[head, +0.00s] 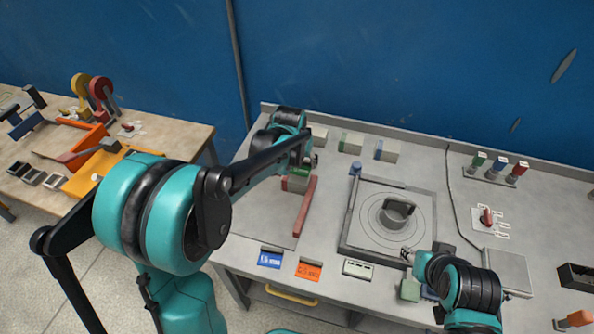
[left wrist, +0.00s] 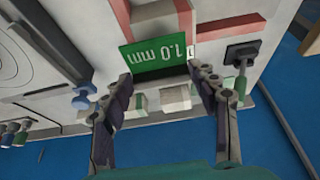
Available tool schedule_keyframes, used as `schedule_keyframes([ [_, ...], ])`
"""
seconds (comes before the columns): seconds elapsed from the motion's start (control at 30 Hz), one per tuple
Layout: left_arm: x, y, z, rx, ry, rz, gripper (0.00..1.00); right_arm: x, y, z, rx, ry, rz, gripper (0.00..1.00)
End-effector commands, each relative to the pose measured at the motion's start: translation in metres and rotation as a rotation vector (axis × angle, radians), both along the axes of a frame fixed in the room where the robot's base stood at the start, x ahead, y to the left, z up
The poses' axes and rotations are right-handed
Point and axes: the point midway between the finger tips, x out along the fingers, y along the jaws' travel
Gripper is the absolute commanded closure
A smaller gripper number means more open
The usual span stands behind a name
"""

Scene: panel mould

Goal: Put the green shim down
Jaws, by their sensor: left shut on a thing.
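The green shim (left wrist: 158,53), marked "1.0 mm", sits between the fingertips of my left gripper (left wrist: 160,72) in the left wrist view. The gripper is shut on it at its two side edges. In the head view my left gripper (head: 300,164) is at the back left of the workbench, beside the long red bar (head: 305,207). The shim is mostly hidden by the arm there. I cannot tell if the shim touches the surface beneath it. My right gripper (head: 407,256) is near the mould's front right corner; its fingers are too small to read.
The square mould (head: 392,218) with a round grey part stands right of the red bar. A blue label (head: 270,259), an orange label (head: 309,271) and a white label (head: 357,269) line the front edge. Several blocks stand along the back. A grey plate (head: 507,271) lies at right.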

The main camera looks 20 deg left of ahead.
Motion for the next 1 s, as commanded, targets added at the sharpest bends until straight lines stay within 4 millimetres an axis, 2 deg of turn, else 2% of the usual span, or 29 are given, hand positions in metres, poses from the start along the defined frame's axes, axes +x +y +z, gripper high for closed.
schedule_keyframes([
  [0.1,0.007,0.012,-0.009,0.0,0.0,0.001,0.6,0.0,0.0,-0.004,0.0,0.0,0.0,0.6],
  [0.27,0.009,0.016,-0.017,-0.001,0.0,0.0,0.6,0.0,0.0,-0.007,0.0,0.0,0.0,0.6],
  [0.5,0.009,0.015,-0.051,-0.001,0.0,0.0,0.6,0.0,0.0,-0.02,0.0,0.0,0.0,0.6],
  [0.87,0.008,0.015,-0.054,0.0,0.0,0.0,0.6,0.0,0.0,-0.022,0.0,0.0,0.0,0.6],
  [0.9,0.008,0.015,-0.054,0.0,0.0,0.0,0.38,0.0,0.0,-0.022,0.0,0.0,0.0,0.6],
  [0.97,0.008,0.015,-0.054,0.0,0.0,0.0,0.22,0.0,0.0,-0.021,0.0,0.0,0.0,0.6],
  [1.0,0.008,0.015,-0.053,0.0,0.0,0.0,0.2,0.0,0.0,-0.021,0.0,0.0,0.0,0.6],
])
